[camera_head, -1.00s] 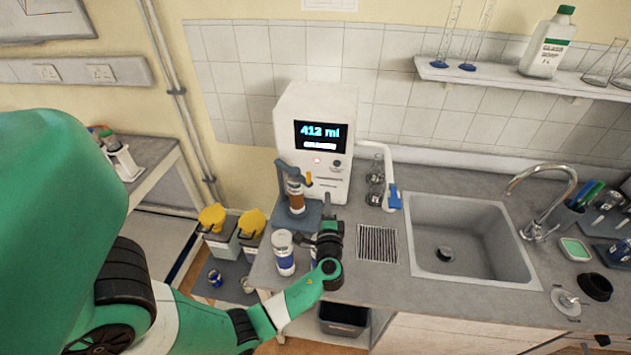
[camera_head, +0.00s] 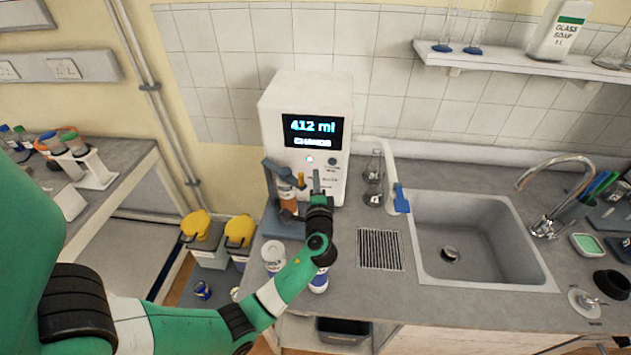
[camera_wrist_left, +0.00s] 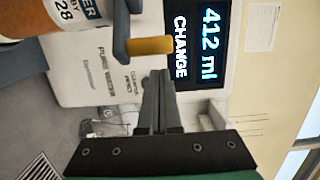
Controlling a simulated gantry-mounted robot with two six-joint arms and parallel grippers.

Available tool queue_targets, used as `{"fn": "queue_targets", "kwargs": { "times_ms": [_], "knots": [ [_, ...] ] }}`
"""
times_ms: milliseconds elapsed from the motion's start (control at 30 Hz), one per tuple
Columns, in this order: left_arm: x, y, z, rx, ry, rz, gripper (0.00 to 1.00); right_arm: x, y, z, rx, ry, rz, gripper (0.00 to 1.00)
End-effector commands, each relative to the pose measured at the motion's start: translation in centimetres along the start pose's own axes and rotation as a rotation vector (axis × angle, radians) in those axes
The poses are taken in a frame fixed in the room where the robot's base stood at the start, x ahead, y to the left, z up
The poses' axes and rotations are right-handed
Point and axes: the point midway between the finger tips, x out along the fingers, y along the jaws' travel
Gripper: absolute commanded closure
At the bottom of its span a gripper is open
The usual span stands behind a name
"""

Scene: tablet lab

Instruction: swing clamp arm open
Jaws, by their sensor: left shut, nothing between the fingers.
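The clamp arm (camera_head: 278,168) is a grey-blue bar above an amber-brown bottle (camera_head: 287,195) in a grey stand at the front of the white dispenser. Its yellow tip (camera_head: 303,180) points out to the right. In the left wrist view the clamp arm (camera_wrist_left: 121,28) crosses the top, with its yellow tip (camera_wrist_left: 150,46) just beyond my fingertips. My left gripper (camera_head: 316,178) is shut and empty, just right of the yellow tip; I see no clear contact. It also shows in the wrist view (camera_wrist_left: 158,80). My arm partly hides the stand. My right gripper is not in view.
The dispenser (camera_head: 305,100) reads 412 ml, CHANGE.

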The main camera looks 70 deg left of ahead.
Motion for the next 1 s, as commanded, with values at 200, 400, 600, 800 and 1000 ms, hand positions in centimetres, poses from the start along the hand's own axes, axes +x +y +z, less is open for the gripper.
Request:
{"fn": "queue_targets", "kwargs": {
  "times_ms": [200,400,600,800,1000],
  "knots": [
    [-0.3,0.0,0.6,0.0,0.001,0.001,1.0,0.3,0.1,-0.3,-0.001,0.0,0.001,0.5],
    [-0.3,0.1,0.6,0.0,0.002,0.001,1.0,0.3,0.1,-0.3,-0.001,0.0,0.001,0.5],
    [-0.4,0.1,0.6,0.001,0.008,0.001,1.0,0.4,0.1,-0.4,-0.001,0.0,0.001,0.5],
    [-1.1,0.0,0.5,0.002,0.055,0.001,1.0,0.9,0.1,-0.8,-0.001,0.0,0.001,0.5],
    [-1.6,0.0,0.3,0.001,0.086,0.001,1.0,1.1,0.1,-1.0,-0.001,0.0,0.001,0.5]
  ]
}}
